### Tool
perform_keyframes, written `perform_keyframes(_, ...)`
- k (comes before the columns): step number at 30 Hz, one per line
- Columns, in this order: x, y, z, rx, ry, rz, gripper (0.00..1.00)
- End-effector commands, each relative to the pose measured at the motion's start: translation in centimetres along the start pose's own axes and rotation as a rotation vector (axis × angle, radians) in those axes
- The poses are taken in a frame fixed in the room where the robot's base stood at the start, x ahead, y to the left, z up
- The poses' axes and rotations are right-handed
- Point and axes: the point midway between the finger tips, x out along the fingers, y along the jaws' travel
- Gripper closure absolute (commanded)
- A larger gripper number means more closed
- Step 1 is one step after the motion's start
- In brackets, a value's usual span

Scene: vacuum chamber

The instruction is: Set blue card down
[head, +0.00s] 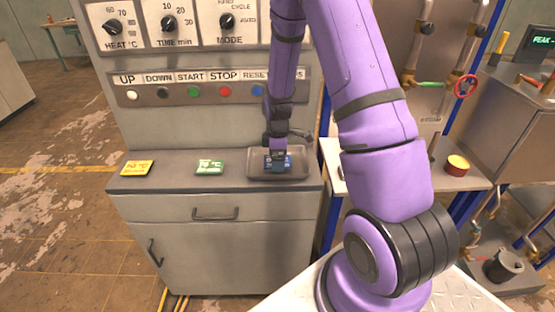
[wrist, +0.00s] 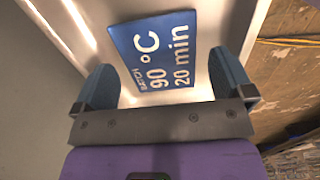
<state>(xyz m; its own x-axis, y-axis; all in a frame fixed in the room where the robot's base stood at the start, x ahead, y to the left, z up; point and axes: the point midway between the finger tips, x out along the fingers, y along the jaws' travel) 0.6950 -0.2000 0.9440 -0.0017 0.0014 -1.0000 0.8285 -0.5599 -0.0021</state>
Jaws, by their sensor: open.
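The blue card (head: 287,160) lies in a shallow grey tray (head: 252,172) at the right end of the console's ledge. In the wrist view the blue card (wrist: 155,52) shows white print reading "°C 90" and "20 min", and it lies flat, slightly turned, on the tray's pale floor (wrist: 205,22). My gripper (head: 278,165) is over the tray, pointing down. In the wrist view my gripper (wrist: 167,85) has its two blue fingers wide apart, one at each side of the card's near end. The fingers appear clear of the card.
A yellow card (head: 137,168) and a green card (head: 209,167) lie on the ledge left of the tray. The upright panel (head: 190,120) with buttons and knobs rises behind.

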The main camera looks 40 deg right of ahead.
Motion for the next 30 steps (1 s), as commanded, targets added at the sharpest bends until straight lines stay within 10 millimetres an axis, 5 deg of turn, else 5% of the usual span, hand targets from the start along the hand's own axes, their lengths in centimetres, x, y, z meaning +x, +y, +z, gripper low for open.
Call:
perform_keyframes(12, -7.7, 0.1, 0.0, 0.0, 0.001, 0.005, 0.01)
perform_keyframes(24, -11.9, -0.3, -0.2, 0.016, 0.004, 0.01, 0.01)
perform_keyframes(30, -17.4, -2.8, -1.0, 0.124, 0.031, 0.062, 0.01)
